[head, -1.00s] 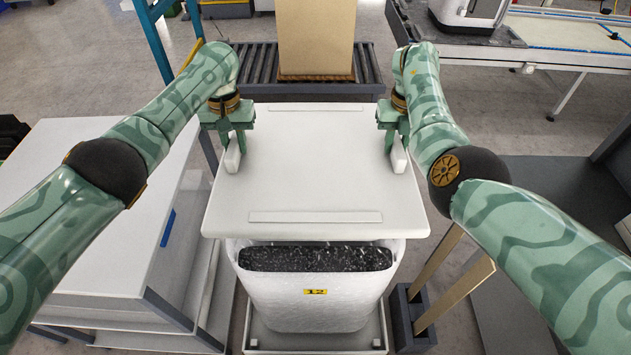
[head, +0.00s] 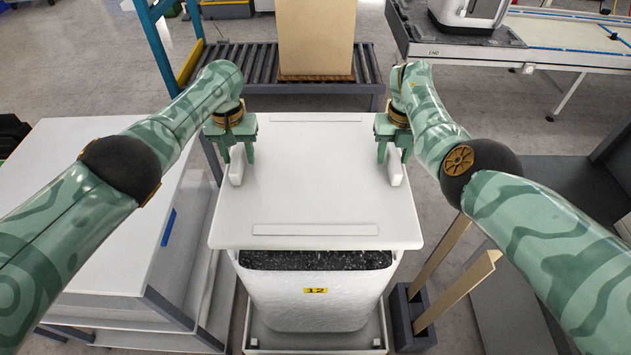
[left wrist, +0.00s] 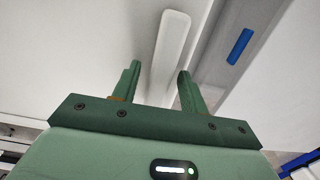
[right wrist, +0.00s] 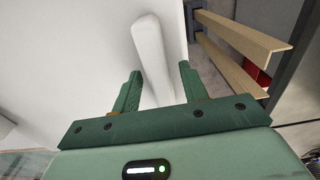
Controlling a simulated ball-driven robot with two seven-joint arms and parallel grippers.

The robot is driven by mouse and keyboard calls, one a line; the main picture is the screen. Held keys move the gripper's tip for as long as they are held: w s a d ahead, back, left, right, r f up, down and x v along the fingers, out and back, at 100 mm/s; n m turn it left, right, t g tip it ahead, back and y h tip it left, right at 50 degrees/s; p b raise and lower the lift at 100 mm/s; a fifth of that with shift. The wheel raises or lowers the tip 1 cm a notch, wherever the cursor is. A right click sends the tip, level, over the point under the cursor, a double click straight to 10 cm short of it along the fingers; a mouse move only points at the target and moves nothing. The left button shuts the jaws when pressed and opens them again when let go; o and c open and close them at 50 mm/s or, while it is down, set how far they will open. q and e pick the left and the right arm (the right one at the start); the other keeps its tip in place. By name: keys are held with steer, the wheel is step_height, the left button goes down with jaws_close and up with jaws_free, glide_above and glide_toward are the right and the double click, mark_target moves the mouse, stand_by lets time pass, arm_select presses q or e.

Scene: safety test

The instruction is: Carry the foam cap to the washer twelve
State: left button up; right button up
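The foam cap (head: 316,190) is a wide white slab, level, above the white washer (head: 315,292) with the yellow "12" label. It hides most of the washer's top; a dark strip shows below its near edge. I cannot tell whether they touch. My left gripper (head: 237,160) straddles the cap's left upright rib, which shows in the left wrist view (left wrist: 172,45), with a gap beside one finger. My right gripper (head: 393,160) straddles the right rib, seen in the right wrist view (right wrist: 150,50), also with a gap. Both look open.
A white table (head: 110,240) with a blue mark stands close on the left. Upright tan bars (head: 455,290) stand right of the washer. Behind are a roller conveyor (head: 235,70) with a tall tan box (head: 316,35) and a bench (head: 560,45) at the back right.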

steer(key=shift+r, duration=0.1)
arm_select(q)
step_height(320, 180, up, 12)
steer(key=shift+w, duration=0.25)
arm_select(e)
step_height(320, 180, up, 12)
steer(key=shift+w, duration=0.2)
stand_by(0.3)
arm_select(q)
steer(key=shift+f, duration=0.15)
arm_select(e)
steer(key=shift+f, duration=0.2)
